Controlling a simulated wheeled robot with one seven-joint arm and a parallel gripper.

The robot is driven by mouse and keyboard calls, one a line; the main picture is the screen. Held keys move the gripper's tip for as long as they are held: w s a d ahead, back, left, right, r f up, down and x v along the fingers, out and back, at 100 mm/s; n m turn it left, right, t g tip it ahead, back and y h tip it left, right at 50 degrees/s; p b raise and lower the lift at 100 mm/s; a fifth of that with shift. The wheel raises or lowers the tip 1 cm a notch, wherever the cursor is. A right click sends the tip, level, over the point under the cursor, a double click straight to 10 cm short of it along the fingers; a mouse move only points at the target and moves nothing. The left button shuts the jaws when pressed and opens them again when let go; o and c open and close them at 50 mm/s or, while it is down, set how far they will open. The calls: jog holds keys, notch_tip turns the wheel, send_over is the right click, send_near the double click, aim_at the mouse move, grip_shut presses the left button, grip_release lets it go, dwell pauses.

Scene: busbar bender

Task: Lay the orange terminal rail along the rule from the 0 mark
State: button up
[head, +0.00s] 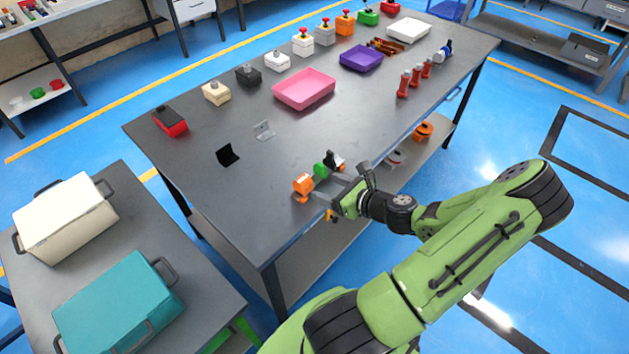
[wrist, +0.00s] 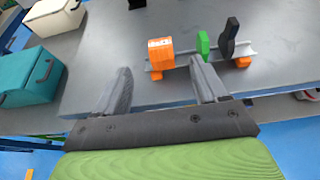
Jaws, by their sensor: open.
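The terminal rail is a short grey rail (wrist: 180,61) with orange end feet. An orange block (wrist: 160,50), a green piece (wrist: 203,42) and a taller black piece (wrist: 229,35) stand on it. In the head view its orange block (head: 303,183) shows near the front edge of the dark table. My gripper (head: 329,192) is open in front of the rail, low over the table's edge. In the wrist view the right finger (wrist: 205,78) overlaps the rail below the green piece; contact is unclear. The left finger (wrist: 119,88) is left of the orange block. I cannot make out the rule or its 0 mark.
A pink tray (head: 304,89), a purple tray (head: 361,58) and red cylinders (head: 403,84) are farther back. Bare tabletop lies around the rail. A side table holds cream (head: 65,220) and teal (head: 118,308) boxes.

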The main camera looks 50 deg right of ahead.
jog(key=a+r+n+g+y, duration=0.1)
jog(key=a+r+n+g, duration=0.3)
jog(key=a+n, duration=0.5)
jog(key=a+r+n+g+y, duration=0.2)
jog(key=a+n+g, duration=0.35)
jog(key=n, duration=0.45)
jog(key=s+a+r+n+t+h, duration=0.1)
jog(key=s+a+r+n, duration=0.4)
jog(key=a+r+n, duration=0.1)
jog(key=s+a+r+n+h, duration=0.2)
jog(key=s+a+r+n, duration=0.3)
jog(key=r+n, duration=0.4)
jog(key=shift+s+a+r+n+t, duration=0.15)
jog(key=shift+a+r+n+t, duration=0.3)
jog(key=shift+n, duration=0.35)
jog(key=shift+f, duration=0.15)
